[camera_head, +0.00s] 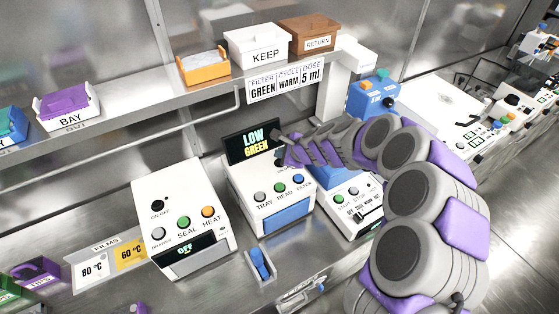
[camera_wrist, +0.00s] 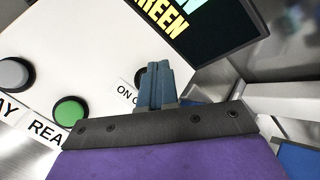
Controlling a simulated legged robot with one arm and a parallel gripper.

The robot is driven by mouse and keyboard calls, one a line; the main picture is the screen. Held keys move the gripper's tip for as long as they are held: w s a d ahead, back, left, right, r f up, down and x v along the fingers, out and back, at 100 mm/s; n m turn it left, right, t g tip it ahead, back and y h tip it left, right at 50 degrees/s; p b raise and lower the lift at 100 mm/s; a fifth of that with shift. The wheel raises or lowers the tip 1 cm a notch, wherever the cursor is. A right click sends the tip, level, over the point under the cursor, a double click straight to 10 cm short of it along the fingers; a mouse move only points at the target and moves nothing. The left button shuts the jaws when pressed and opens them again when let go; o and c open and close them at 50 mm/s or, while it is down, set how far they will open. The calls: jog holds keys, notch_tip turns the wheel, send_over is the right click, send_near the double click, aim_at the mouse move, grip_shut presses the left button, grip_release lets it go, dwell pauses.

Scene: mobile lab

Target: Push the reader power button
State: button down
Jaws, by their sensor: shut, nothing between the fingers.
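The reader (camera_head: 240,190) is a white box with a raised dark screen (camera_head: 252,141) showing "LOW GREEN". Its front buttons are labelled TRAY, READ and FILTER. In the wrist view its white top (camera_wrist: 85,45), grey TRAY button (camera_wrist: 14,73) and green READ button (camera_wrist: 69,112) show. A black button (camera_wrist: 139,76) beside an "ON O…" label is partly hidden behind my fingers. My gripper (camera_head: 287,142) is over the reader's right side, near the screen. In the wrist view my gripper (camera_wrist: 157,70) is shut and empty, its tips beside the black button. I cannot tell whether they touch it.
A white sealer (camera_head: 185,215) marked SEAL and HEAT stands left of the reader. Another white device (camera_head: 345,200) stands close on the right, partly behind my arm. A shelf (camera_head: 150,98) with KEEP (camera_head: 257,50) and RETURN boxes runs behind. A blue item (camera_head: 260,263) lies in front.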

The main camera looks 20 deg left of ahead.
jog(key=shift+f, duration=0.1)
jog(key=shift+f, duration=0.3)
jog(key=shift+f+b, duration=0.35)
jog(key=shift+b, duration=0.05)
dwell(0.5)
jog(key=shift+r, duration=0.15)
jog(key=shift+r+p, duration=0.7)
jog(key=shift+p, duration=0.1)
jog(key=shift+r, duration=0.1)
notch_tip(320, 180, up, 6)
jog(key=p, duration=0.5)
